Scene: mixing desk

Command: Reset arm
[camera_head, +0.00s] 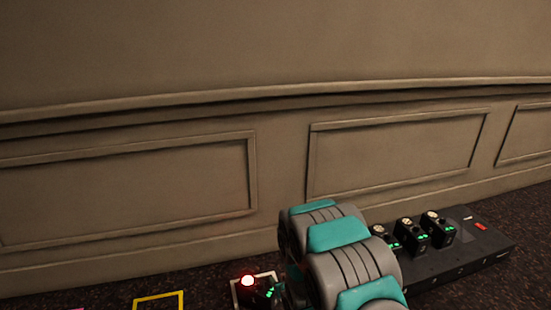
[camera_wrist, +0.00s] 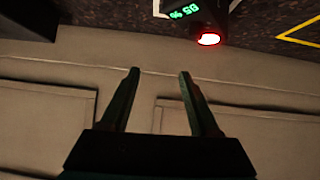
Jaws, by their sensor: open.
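My gripper (camera_wrist: 160,72) shows in the wrist view with its two fingers spread apart and nothing between them. In the head view my grey and teal arm rises at the bottom centre, and the gripper itself is hidden there.
A long black mixing desk (camera_head: 480,252) with several small green-lit devices (camera_head: 438,230) stands right of my arm, partly hidden by it. A yellow-outlined square (camera_head: 160,297) lies on the dark speckled surface at left and looks empty. A panelled beige wall (camera_head: 270,60) closes off the back.

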